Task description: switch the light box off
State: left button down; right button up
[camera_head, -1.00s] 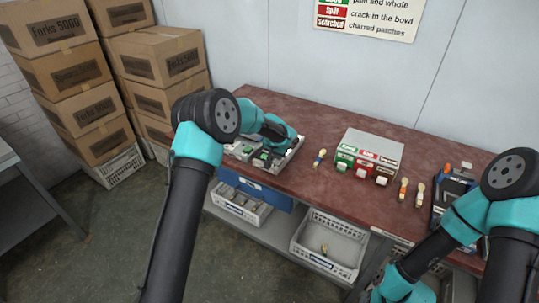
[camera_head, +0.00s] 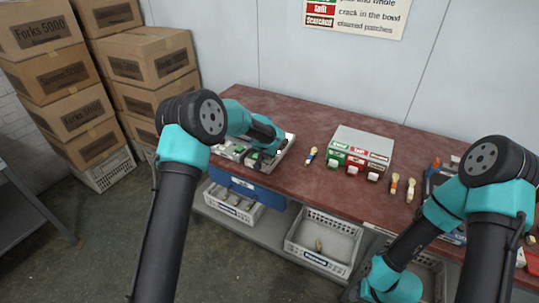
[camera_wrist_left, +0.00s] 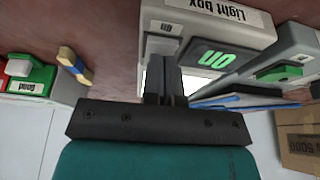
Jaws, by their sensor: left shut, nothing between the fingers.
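The light box (camera_wrist_left: 218,28) is a grey unit, upside down in the left wrist view, with its name on a white label. A small grey labelled button (camera_wrist_left: 160,46) sits beside the display. My left gripper (camera_wrist_left: 166,75) is shut and empty, its tips close to the button and the box's front; I cannot tell whether they touch. In the head view my left gripper (camera_head: 284,147) is over the light box (camera_head: 262,167), hiding much of it. My right gripper is outside the head view; only its arm shows.
Another grey unit (camera_wrist_left: 290,60) with a green button stands beside the light box.

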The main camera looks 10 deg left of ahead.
pick_arm(q)
jog(key=shift+s+f, duration=0.25)
jog(key=shift+f, duration=0.15)
jog(key=w+v, duration=0.1)
jog(key=v, duration=1.3)
jog(key=shift+r, duration=0.5)
jog(key=shift+w+d, duration=0.1)
jog(key=shift+w, duration=0.05)
